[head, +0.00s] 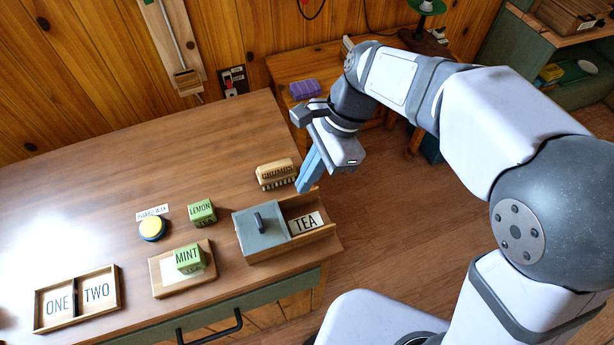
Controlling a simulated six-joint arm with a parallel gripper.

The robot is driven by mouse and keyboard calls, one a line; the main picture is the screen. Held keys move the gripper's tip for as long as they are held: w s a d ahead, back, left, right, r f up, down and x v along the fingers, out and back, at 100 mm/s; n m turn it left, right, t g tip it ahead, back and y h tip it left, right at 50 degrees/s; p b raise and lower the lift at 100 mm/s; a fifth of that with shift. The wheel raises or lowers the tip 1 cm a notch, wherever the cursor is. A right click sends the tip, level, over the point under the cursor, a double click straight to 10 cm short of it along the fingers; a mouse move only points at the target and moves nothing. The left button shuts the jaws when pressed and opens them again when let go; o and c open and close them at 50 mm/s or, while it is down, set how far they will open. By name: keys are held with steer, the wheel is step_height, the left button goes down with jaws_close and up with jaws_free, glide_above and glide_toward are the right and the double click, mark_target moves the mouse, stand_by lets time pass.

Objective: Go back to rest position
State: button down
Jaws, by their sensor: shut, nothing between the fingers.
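My gripper (311,171) is shut and empty, with its blue fingers together. It hangs pointing down near the right edge of the wooden counter (120,170), above and behind the tea box. My arm reaches in from the right. The tea box (285,228) has a grey lid with a dark handle over its left part, and its right part is uncovered with a TEA label inside. A green MINT block (189,260) sits on a small wooden board (168,284). A green LEMON block (202,212) stands on the counter behind it.
A wooden brush (275,174) lies close left of my gripper. A round yellow-topped button (152,228) and a two-part ONE/TWO tray (77,299) stand further left. A smaller table (285,70) with a purple item (305,89) is behind. Floor right of the counter is open.

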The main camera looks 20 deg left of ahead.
steer(key=shift+r, duration=0.1)
steer(key=w+d+f+n+t+h, duration=0.1)
steer(key=d+f+n+t+h, duration=0.1)
steer(key=d+f+n, duration=1)
steer(key=s+d+r+m, duration=0.1)
steer(key=d, duration=0.8)
steer(key=d+r+m+t+h, duration=0.1)
steer(key=d+m, duration=0.1)
steer(key=d, duration=0.7)
steer(key=shift+s+d+r, duration=0.25)
steer(key=shift+s+r, duration=0.05)
steer(key=shift+s, duration=0.1)
